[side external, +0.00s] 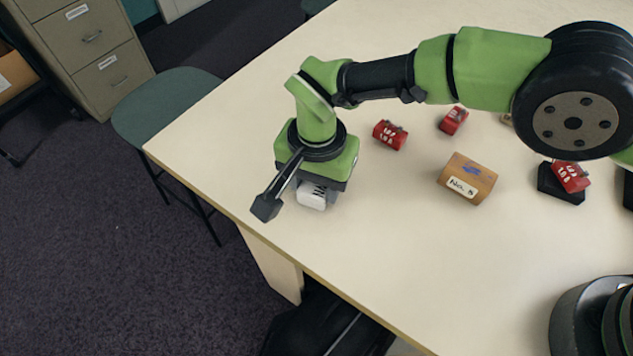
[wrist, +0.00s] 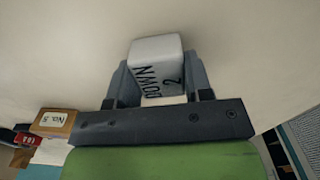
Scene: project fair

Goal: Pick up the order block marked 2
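A white block (wrist: 160,60) with dark lettering and a "2" on its face sits between the two grey fingers of my gripper (wrist: 158,76) in the wrist view. The fingers appear to press on both its sides, so the gripper looks shut on it. In the side view the white block (side external: 311,196) shows under my gripper (side external: 318,192) near the table's left edge.
Red blocks (side external: 390,135) (side external: 453,121) lie behind, and another red block (side external: 571,176) rests on a black stand (side external: 558,187). The table's front is clear. A green chair (side external: 165,105) stands beyond its left edge.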

